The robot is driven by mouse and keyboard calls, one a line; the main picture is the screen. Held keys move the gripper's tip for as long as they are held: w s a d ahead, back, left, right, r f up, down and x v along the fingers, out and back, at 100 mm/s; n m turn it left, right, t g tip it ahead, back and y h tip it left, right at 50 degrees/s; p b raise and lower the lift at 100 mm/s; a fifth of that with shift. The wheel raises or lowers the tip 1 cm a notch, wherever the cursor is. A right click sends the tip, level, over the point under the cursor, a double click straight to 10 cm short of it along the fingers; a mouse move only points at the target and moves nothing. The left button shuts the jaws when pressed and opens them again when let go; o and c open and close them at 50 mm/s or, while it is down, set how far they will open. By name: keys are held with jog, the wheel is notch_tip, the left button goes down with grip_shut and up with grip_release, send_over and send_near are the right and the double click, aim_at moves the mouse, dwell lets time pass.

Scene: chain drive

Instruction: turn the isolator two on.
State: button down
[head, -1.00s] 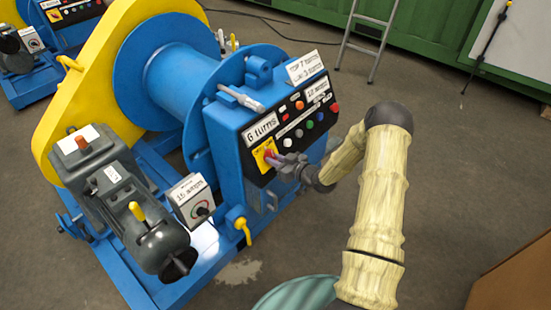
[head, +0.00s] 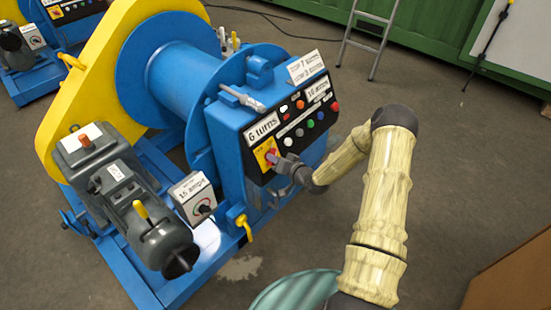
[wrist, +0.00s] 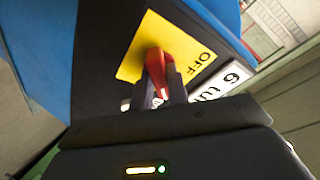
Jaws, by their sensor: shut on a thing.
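The isolator is a red rotary handle (wrist: 158,65) on a yellow plate (wrist: 134,62) marked OFF, seen close in the wrist view. In the head view the same yellow plate (head: 262,148) sits at the lower left of the black control panel on the blue winch housing. My gripper (wrist: 165,88) is shut on the red handle, one finger on each side. In the head view my gripper (head: 276,160) reaches the handle from the right and covers part of it. The plate's other wording is hidden, and I cannot read a number for this isolator.
A "6 turns" label (head: 262,127) is just above the yellow plate. Coloured buttons (head: 311,124) lie to its right. A "15 amps" box (head: 192,197) and yellow valve handle (head: 243,226) are below left. Floor (head: 460,180) to the right is clear.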

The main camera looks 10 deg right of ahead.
jog(key=shift+s+f, duration=0.1)
dwell(0.3)
jog(key=c, duration=1.4)
grip_release()
jog(key=shift+o, duration=0.2)
jog(key=v, duration=1.7)
jog(key=shift+s, duration=0.15)
